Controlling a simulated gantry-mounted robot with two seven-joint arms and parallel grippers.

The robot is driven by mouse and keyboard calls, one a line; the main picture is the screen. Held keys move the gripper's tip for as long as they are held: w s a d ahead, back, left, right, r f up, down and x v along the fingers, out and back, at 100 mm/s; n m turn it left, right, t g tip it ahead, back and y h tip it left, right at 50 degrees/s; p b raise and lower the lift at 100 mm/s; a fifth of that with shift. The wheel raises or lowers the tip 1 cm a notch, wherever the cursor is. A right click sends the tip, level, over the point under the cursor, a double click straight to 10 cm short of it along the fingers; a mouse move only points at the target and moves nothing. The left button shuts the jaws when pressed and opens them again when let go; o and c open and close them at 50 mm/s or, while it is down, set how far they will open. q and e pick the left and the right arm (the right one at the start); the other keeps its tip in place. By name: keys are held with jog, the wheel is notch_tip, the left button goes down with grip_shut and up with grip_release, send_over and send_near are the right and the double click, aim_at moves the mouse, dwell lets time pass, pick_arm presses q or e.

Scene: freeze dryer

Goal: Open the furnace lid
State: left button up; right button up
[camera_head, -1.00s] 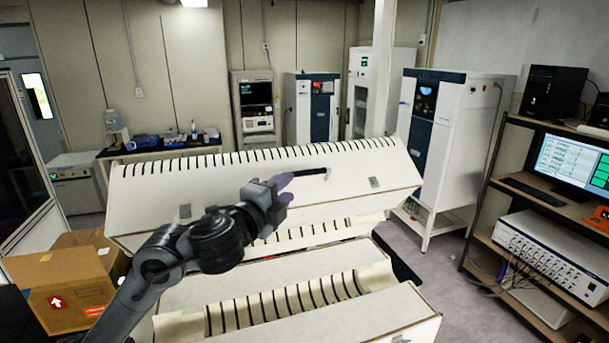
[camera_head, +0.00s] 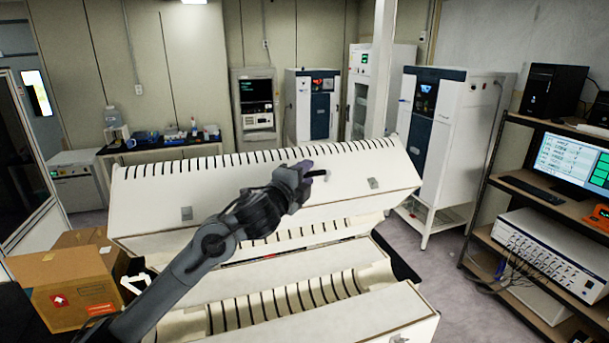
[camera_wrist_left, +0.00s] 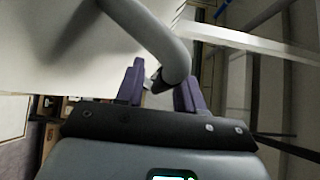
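The furnace is a long cream-white split body. Its lid (camera_head: 345,196) is raised and tilted above the lower half (camera_head: 340,328), so the slotted trough (camera_head: 285,302) shows between them. A dark bar handle (camera_head: 321,174) sits on the lid's outer face. My left gripper (camera_head: 300,178) is at this handle, covering its left part. In the left wrist view the two purple-padded fingers (camera_wrist_left: 160,88) stand apart with the curved grey handle (camera_wrist_left: 160,38) reaching between them. The handle is close to the right finger, with a gap on the left. My right gripper is not in view.
A cardboard box (camera_head: 70,285) stands at the left, near my left arm. A shelf with a monitor (camera_head: 572,160) and a white instrument (camera_head: 545,255) is at the right. Tall white cabinets (camera_head: 450,140) stand behind. Grey floor is clear between furnace and shelf.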

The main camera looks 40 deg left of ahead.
pick_arm(q)
grip_shut()
jog(key=shift+m+t, duration=0.5)
jog(key=d+b, duration=0.1)
jog(key=b, duration=0.1)
jog(key=s+d+f+b, duration=0.1)
jog(key=b, duration=0.1)
jog(key=s+d+f+b, duration=0.1)
jog(key=b, duration=0.1)
jog(key=shift+s+d+f, duration=0.25)
jog(key=shift+d, duration=0.1)
